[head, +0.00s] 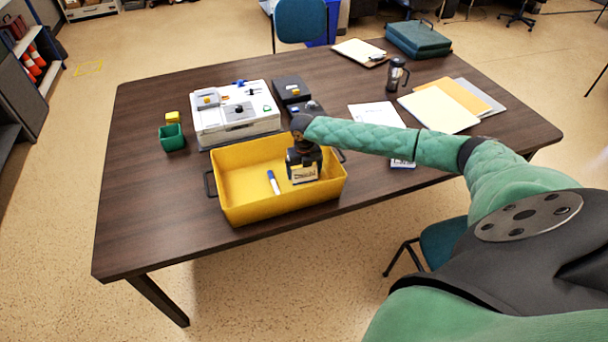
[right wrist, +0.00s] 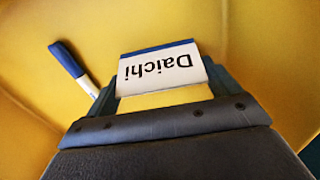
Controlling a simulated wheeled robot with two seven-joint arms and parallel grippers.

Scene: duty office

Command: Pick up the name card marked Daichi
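The name card marked Daichi (right wrist: 160,68) is white with a blue top edge and reads upside down in the right wrist view. In the head view the card (head: 304,174) is inside the yellow bin (head: 234,201), toward its right side. My right gripper (head: 304,160) reaches down into the bin over it. In the right wrist view its dark fingers (right wrist: 162,90) press against both side edges of the card. I cannot tell whether the card touches the bin floor. My left gripper is not in view.
A blue and white marker (head: 273,182) lies in the bin, left of the card. Behind the bin stand a white device (head: 234,112) and a dark box (head: 291,89). A green cup (head: 172,138) is at left. Papers and folders (head: 438,108) lie at right.

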